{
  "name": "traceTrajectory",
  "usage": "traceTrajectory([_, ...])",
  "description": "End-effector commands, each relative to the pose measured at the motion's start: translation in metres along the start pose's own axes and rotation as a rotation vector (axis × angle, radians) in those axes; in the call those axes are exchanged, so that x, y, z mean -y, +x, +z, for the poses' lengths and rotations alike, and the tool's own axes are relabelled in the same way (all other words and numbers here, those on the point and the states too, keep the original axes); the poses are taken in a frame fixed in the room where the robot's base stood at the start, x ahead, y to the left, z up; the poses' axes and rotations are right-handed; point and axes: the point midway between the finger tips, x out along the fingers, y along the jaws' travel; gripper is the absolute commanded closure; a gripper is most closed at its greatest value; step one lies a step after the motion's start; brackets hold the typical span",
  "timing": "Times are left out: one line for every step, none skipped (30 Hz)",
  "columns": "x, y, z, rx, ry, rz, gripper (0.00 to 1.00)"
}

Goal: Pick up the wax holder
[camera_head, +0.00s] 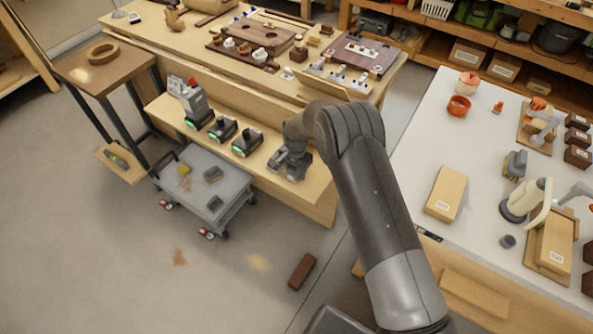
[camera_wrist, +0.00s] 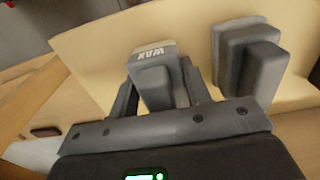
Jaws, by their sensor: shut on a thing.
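The wax holder (camera_wrist: 153,50) is a grey block with the white word WAX on its top edge and a smaller raised block on its front. In the wrist view it sits between the two dark fingers of my gripper (camera_wrist: 160,90), which are shut on it. In the head view my gripper (camera_head: 291,164) is low over the right part of the light wooden bench shelf. The wax holder cannot be told apart from my gripper there. Whether it touches the wood below is unclear.
A similar grey holder (camera_wrist: 250,58) stands close to the right in the wrist view. Dark devices with green lights (camera_head: 222,129) stand along the shelf to the left. A grey wheeled cart (camera_head: 205,187) is in front, and a white table (camera_head: 430,150) is at right.

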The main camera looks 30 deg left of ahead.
Motion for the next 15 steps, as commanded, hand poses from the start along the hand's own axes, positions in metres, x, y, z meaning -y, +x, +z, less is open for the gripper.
traceTrajectory([0.0000,-0.0001,-0.0001,0.000,0.000,0.000,0.76])
traceTrajectory([0.0000,-0.0001,-0.0001,0.000,0.000,0.000,0.78])
traceTrajectory([0.0000,-0.0002,-0.0001,0.000,0.000,0.000,0.82])
traceTrajectory([0.0000,-0.0002,-0.0001,0.000,0.000,0.000,0.83])
traceTrajectory([0.0002,-0.0004,-0.0002,0.000,0.000,0.000,0.83])
traceTrajectory([0.0002,-0.0005,-0.0002,0.000,0.000,0.000,0.83])
traceTrajectory([0.0002,-0.0005,-0.0002,0.000,0.000,0.000,0.83])
traceTrajectory([0.0002,-0.0005,-0.0002,0.000,0.000,0.000,0.83])
traceTrajectory([0.0002,-0.0005,-0.0002,0.000,0.000,0.000,0.83])
traceTrajectory([0.0002,-0.0006,-0.0002,-0.001,0.000,-0.001,0.83])
traceTrajectory([0.0003,-0.0010,-0.0003,-0.001,0.000,-0.001,0.83])
traceTrajectory([0.0003,-0.0019,-0.0003,-0.001,0.000,-0.001,0.83])
traceTrajectory([0.0004,-0.0030,-0.0004,-0.001,0.000,-0.001,0.83])
traceTrajectory([0.0004,-0.0044,-0.0004,-0.001,0.000,-0.001,0.83])
traceTrajectory([0.0005,-0.0069,-0.0005,-0.001,0.000,-0.001,0.83])
